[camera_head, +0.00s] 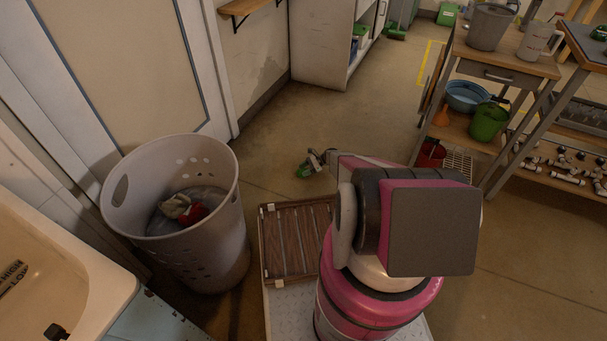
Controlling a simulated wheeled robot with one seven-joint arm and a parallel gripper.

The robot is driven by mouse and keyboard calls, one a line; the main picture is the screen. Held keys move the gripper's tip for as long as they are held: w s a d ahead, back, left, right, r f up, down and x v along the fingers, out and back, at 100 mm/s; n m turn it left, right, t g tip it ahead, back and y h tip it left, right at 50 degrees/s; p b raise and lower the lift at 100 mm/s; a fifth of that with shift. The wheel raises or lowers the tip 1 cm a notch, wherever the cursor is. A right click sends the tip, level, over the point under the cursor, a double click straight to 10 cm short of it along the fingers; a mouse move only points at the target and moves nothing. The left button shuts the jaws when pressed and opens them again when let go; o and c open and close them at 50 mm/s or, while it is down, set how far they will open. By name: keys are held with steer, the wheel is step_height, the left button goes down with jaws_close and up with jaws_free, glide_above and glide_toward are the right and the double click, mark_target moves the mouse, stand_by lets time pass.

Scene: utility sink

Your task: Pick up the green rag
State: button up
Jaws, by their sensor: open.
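A small green patch that looks like the green rag (304,171) shows on the floor near the middle of the head view, between the basket and the workbench. My gripper (313,161) is open right beside it, just above and to the right in the picture. The gripper is small and partly hidden behind my own arm, so I cannot tell whether the fingers touch the rag or are around it.
A tall grey basket (226,249) with beige and red cloths (184,209) inside stands on the left, near a cream sink (75,270). A workbench (514,62) with buckets is at the upper right. Open floor (350,105) lies beyond my arm.

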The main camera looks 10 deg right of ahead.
steer(key=shift+x, duration=1)
steer(key=c, duration=1)
steer(key=shift+r, duration=0.1)
